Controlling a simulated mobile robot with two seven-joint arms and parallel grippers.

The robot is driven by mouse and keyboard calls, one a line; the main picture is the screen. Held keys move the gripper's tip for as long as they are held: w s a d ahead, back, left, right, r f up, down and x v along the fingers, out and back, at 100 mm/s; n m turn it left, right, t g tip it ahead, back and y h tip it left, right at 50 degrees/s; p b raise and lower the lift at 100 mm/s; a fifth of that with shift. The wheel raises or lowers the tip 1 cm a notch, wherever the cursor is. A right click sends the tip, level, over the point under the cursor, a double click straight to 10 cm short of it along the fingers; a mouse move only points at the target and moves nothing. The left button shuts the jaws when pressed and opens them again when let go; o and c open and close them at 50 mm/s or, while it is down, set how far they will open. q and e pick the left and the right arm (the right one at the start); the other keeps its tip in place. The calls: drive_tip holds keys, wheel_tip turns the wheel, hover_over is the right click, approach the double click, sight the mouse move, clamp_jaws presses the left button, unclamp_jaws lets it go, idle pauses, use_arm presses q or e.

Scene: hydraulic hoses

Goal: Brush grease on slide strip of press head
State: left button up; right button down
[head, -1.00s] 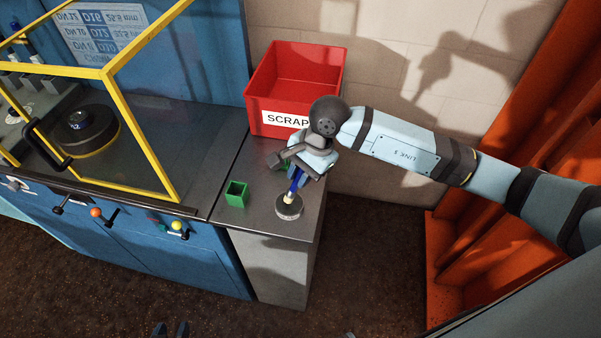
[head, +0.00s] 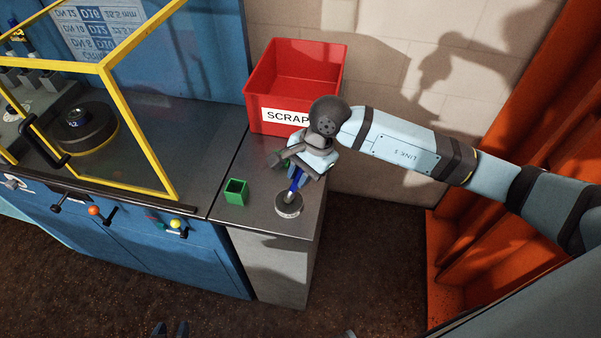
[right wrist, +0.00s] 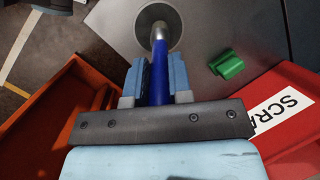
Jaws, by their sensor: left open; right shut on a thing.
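My right gripper (head: 301,172) is shut on the blue handle of a brush (right wrist: 158,78). The brush points down, and its lower end is at the round grey tin (head: 289,205) on the grey cabinet top. In the right wrist view the brush end reaches into the tin (right wrist: 172,38); its bristles are hard to see. A dark round press part (head: 85,128) sits on the blue machine behind a yellow-framed guard (head: 128,112). I cannot make out the slide strip. My left gripper (head: 171,330) is open and empty at the bottom edge, only its fingertips showing.
A red SCRAP bin (head: 297,78) stands at the back of the cabinet top (head: 262,212). A small green open box (head: 236,193) is left of the tin. Coloured control knobs (head: 94,211) line the machine front.

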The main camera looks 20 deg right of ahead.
drive_tip(key=shift+f+b, duration=0.15)
drive_tip(key=shift+b, duration=0.3)
idle(1.2)
drive_tip(key=shift+s, duration=0.1)
idle(0.4)
drive_tip(key=shift+r+p, duration=1.15)
drive_tip(key=shift+r, duration=2.45)
